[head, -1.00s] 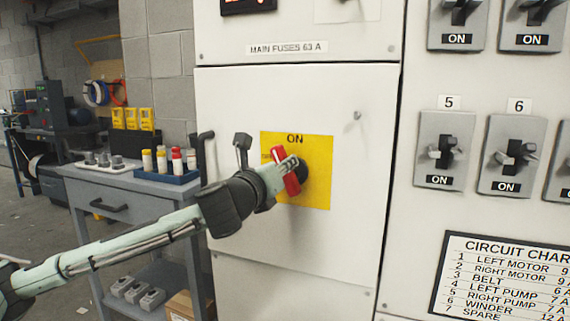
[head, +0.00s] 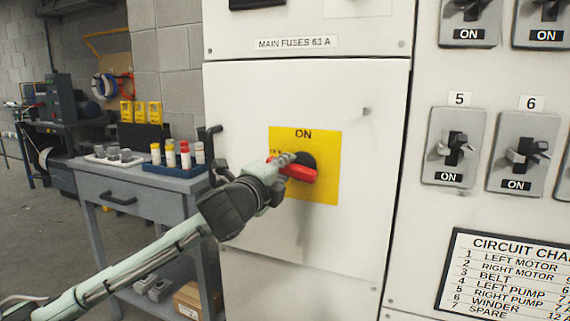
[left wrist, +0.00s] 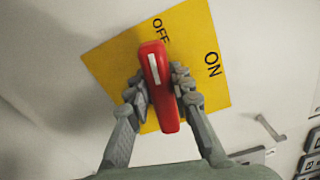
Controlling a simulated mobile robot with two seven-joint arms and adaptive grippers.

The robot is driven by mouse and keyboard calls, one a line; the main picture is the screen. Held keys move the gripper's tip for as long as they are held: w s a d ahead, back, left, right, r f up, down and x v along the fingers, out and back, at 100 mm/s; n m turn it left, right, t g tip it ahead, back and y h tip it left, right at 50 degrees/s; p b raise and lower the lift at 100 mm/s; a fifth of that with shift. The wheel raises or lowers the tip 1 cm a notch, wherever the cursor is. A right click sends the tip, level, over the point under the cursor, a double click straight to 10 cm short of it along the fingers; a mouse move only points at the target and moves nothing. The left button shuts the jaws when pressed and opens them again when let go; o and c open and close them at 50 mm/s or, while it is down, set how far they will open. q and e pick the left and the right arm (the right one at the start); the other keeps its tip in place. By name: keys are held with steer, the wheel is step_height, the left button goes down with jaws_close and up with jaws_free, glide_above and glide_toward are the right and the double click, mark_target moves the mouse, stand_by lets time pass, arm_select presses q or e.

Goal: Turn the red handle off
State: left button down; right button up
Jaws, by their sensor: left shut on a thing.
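The red handle (head: 298,172) sits on a dark round hub in front of a yellow plate (head: 325,190) on the white cabinet door. In the head view it lies close to level, tilted slightly down to the right, with "ON" printed above it. My left gripper (head: 280,162) is shut on the handle and hides its left part. In the left wrist view the red handle (left wrist: 160,85) stands between the two fingers (left wrist: 163,95), its white line pointing close to the word "OFF", with "ON" to the right. My right gripper is not in view.
Grey switches marked 5 (head: 453,145) and 6 (head: 522,152) and a circuit chart (head: 505,275) are on the panel to the right. A grey workbench (head: 140,185) with a blue tray of bottles (head: 178,168) stands left of the cabinet.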

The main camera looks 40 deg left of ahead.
arm_select(q)
steer(key=shift+d+f+n, duration=0.2)
steer(key=shift+f+n, duration=0.1)
steer(key=shift+n, duration=0.3)
steer(key=shift+f+n+p, duration=0.15)
steer(key=shift+n+p, duration=0.15)
steer(key=shift+n, duration=0.4)
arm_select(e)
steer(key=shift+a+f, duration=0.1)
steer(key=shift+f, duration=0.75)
arm_select(q)
steer(key=c, duration=1.3)
jaws_free()
steer(key=shift+w+d, duration=0.1)
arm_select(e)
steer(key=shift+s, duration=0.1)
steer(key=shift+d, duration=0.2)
arm_select(q)
steer(key=v, duration=0.7)
steer(key=shift+s, duration=0.3)
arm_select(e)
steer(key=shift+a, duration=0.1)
